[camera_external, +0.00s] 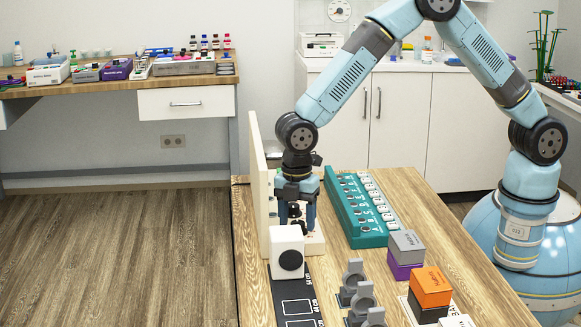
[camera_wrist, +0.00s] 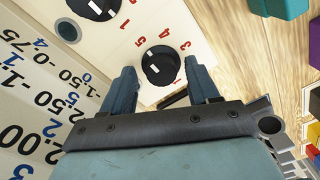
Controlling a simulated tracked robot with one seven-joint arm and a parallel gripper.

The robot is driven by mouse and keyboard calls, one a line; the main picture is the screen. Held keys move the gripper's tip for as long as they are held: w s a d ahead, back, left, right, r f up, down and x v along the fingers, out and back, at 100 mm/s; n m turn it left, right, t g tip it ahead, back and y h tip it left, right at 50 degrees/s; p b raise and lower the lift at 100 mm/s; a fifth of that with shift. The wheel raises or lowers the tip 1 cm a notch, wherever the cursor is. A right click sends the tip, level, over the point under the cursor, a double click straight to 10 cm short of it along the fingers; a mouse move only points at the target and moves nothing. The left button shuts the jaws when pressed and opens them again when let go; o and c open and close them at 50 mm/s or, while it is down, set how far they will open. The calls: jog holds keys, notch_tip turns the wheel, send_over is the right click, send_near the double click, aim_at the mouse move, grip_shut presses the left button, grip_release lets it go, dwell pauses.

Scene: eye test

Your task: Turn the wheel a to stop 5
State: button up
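In the wrist view a round black wheel (camera_wrist: 160,65) with a white mark sits on a cream plate (camera_wrist: 208,52), with red numbers around it. A second black wheel (camera_wrist: 95,6) is cut by the top edge. I cannot read a letter "a" on either. My gripper (camera_wrist: 157,72) is open, its blue fingers left and right of the nearer wheel; whether they touch it I cannot tell. In the external view my gripper (camera_external: 297,222) points down above the plate (camera_external: 314,243), close beside the upright cream panel (camera_external: 261,185). The wheel there is mostly hidden by the fingers.
A white box with a black disc (camera_external: 287,245) stands right in front of my gripper. A teal rack (camera_external: 352,214) lies to the right. Grey holders (camera_external: 357,290), purple-grey boxes (camera_external: 405,256) and an orange box (camera_external: 430,288) stand nearer. The printed panel (camera_wrist: 40,105) fills the wrist view's left.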

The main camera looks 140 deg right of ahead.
aim_at(296, 222)
notch_tip(296, 222, up, 14)
jog(key=shift+f, duration=0.15)
dwell(0.7)
jog(key=shift+d, duration=0.1)
